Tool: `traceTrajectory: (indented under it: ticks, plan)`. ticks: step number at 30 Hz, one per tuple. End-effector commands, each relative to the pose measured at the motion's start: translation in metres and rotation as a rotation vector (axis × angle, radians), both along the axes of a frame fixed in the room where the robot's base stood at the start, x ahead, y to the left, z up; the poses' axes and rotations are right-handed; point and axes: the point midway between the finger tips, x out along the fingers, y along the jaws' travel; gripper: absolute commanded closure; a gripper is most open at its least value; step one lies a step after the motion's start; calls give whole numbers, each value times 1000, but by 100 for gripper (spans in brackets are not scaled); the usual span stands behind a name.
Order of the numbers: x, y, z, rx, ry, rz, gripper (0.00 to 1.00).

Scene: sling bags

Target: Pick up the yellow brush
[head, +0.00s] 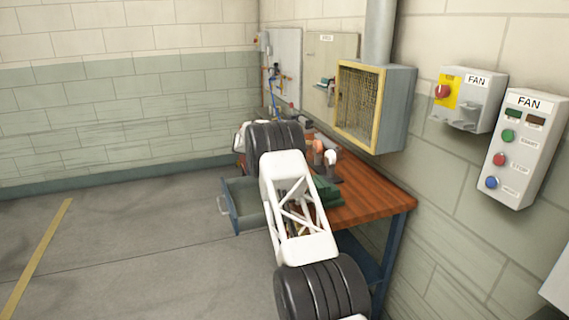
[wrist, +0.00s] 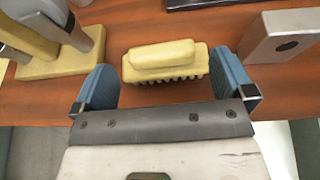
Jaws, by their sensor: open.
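The yellow brush (wrist: 165,62) lies on the wooden workbench in the wrist view, with a block handle on top and a row of dark-shadowed bristles below. My gripper (wrist: 165,85) is open, with its blue fingers to the left and right of the brush. The brush lies between and slightly beyond the fingertips, with visible gaps on both sides, and is not held. In the head view my arm covers this part of the bench, and neither the brush nor my fingertips can be made out there.
The workbench (head: 375,205) stands against the wall with an open drawer (head: 243,205) at its left. In the wrist view, a yellow-based tool (wrist: 60,62) is close left of my gripper and a grey metal block (wrist: 284,36) close right. A dark flat item (wrist: 205,3) lies beyond.

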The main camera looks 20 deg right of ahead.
Motion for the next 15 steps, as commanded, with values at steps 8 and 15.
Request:
traceTrajectory:
  ticks: [8, 15]
  plan:
    - [0, -2, -1, 0, 0, 0, 0]
    - [1, -20, -8, 0, 0, -1, 0]
